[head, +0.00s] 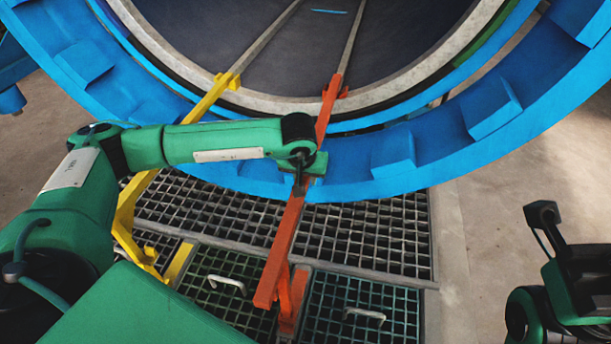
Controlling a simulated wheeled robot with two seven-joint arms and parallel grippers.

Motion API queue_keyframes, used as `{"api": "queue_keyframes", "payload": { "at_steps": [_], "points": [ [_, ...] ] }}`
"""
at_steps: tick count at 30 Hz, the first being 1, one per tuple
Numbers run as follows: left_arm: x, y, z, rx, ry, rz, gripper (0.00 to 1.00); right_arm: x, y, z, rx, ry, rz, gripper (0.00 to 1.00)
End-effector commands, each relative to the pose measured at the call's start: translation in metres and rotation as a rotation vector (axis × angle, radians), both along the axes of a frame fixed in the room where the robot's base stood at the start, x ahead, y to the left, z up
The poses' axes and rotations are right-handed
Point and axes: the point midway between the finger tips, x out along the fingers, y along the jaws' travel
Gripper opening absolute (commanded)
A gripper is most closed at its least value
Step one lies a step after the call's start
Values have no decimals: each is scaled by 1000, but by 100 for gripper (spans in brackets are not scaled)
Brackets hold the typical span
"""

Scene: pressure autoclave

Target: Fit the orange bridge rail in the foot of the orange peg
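The orange bridge rail (285,232) is a long bar running from the autoclave's rim down toward me. Its far end is at the orange fitting (333,92) by the chamber's inner rail. Its near end is just left of the orange peg (291,300), raised above the floor grating; I cannot tell whether they touch. The peg's foot is partly hidden by the rail. My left gripper (299,188) is over the middle of the rail and appears shut on it, its fingertips partly hidden. My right gripper (545,228) is at the right edge, away from the rail; its fingers are unclear.
A yellow bridge rail (126,212) on the left runs from the chamber to a yellow peg (178,263). The blue autoclave ring (350,180) with its lugs curves close behind my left gripper. Floor grating (380,235) with handled panels lies below. Concrete floor at right is clear.

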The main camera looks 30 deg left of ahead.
Motion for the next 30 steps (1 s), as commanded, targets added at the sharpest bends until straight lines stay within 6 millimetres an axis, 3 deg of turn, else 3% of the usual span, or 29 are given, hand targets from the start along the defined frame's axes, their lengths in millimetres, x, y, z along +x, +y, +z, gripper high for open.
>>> {"api": "queue_keyframes", "payload": {
  "at_steps": [30],
  "points": [
    [0, 0, -19, -1, 0, 0, 0, -1, 0, -13, 2, -2, 1, 36]
  ]
}}
